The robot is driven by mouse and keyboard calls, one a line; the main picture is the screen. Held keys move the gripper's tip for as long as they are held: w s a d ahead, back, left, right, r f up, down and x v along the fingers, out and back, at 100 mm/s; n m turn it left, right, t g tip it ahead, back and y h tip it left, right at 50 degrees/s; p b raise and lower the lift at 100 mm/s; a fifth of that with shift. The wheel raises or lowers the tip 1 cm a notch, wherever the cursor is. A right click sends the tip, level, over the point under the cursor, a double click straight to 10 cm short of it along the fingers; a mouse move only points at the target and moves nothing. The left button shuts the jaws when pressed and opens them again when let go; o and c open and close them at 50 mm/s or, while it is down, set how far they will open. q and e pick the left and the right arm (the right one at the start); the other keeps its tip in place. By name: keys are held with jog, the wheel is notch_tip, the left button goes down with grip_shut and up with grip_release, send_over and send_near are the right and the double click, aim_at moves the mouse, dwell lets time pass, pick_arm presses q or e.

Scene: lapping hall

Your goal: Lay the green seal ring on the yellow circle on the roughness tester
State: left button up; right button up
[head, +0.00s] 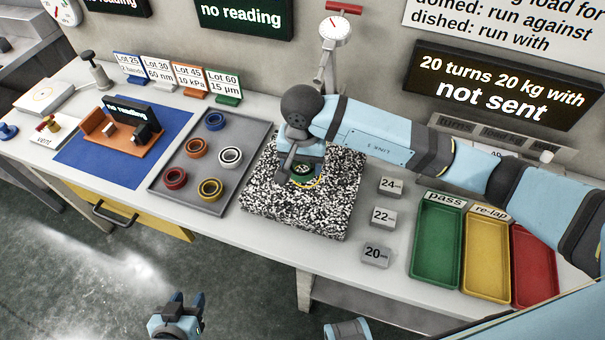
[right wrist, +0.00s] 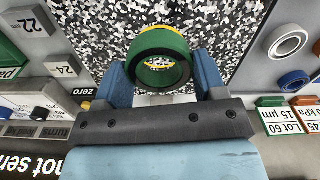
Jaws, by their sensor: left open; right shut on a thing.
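The green seal ring (head: 294,182) is between the fingers of my right gripper (head: 303,168), over the speckled block; it also shows in the right wrist view (right wrist: 164,42). My right gripper (right wrist: 160,82) is shut on the ring from both sides. A yellow curved edge (right wrist: 158,28) shows just beyond the ring, and more yellow shows through its hole. The ring and gripper hide most of this yellow mark. I cannot tell whether the ring touches the surface below. My left gripper (head: 176,310) is open and empty, low over the floor in front of the bench.
The speckled block (head: 345,190) stands mid-bench. A grey tray (head: 240,140) with several coloured rings lies left of it. An orange device (head: 118,135) sits on a blue mat (head: 75,158). Weight blocks (head: 383,216) and green, yellow and red bins (head: 434,240) are to the right.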

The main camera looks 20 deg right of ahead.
aim_at(302, 184)
jog(key=shift+f, duration=2.7)
jog(key=shift+f, duration=0.2)
jog(key=o, duration=1)
